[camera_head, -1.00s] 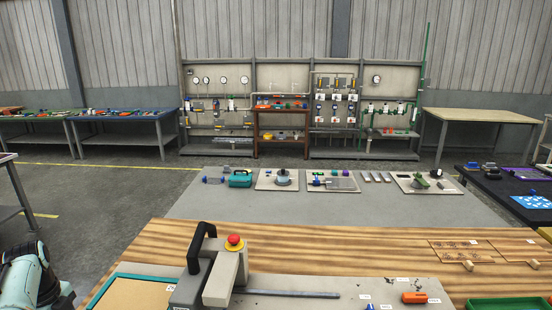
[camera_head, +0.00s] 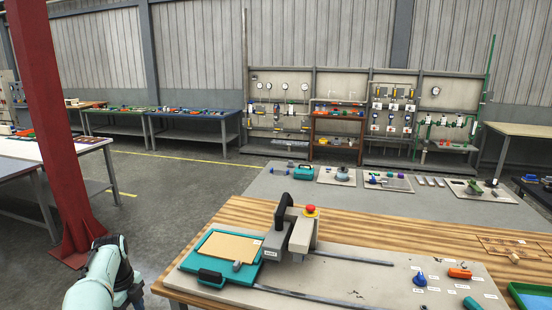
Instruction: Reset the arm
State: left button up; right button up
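My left arm (camera_head: 103,275) shows at the lower left, beside the left end of the wooden table; its gripper cannot be made out. My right arm and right gripper are out of view. The hot press (camera_head: 292,232) stands on the table, with a black handle and a red button (camera_head: 311,210) on top. A teal tray (camera_head: 188,262) with a tan board (camera_head: 232,247) in it lies to the left of the press. A dark handle (camera_head: 210,277) sits at the tray's front corner.
A blue knob (camera_head: 420,279) and an orange part (camera_head: 459,273) lie on the grey plate at the right. A green bin (camera_head: 535,297) is at the right edge. A red column (camera_head: 57,130) stands at the left. Open floor (camera_head: 185,205) lies between the column and the table.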

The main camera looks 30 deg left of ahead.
pick_arm(q)
jog(key=w+d+f+n, duration=0.2)
jog(key=w+d+f, duration=0.2)
jog(key=f, duration=0.4)
jog(key=w+d+f+n, duration=0.2)
jog(key=w+d+f, duration=0.2)
jog(key=f, duration=0.4)
jog(key=d+f+n+h, duration=0.2)
jog(key=d+f+n, duration=0.2)
jog(key=d+f, duration=0.95)
jog(key=s+d+f+n, duration=0.3)
jog(key=d+f, duration=0.1)
jog(key=d, duration=0.4)
jog(key=s+d+f+n, duration=0.2)
jog(key=s+d+f, duration=0.2)
jog(key=d, duration=0.3)
jog(key=s+d+n+h, duration=0.1)
jog(key=s+d+n, duration=0.4)
jog(key=s+d, duration=0.4)
jog(key=shift+s+d+f+g+h, duration=0.2)
jog(key=shift+d+f+g+h, duration=0.15)
jog(key=shift+d, duration=0.5)
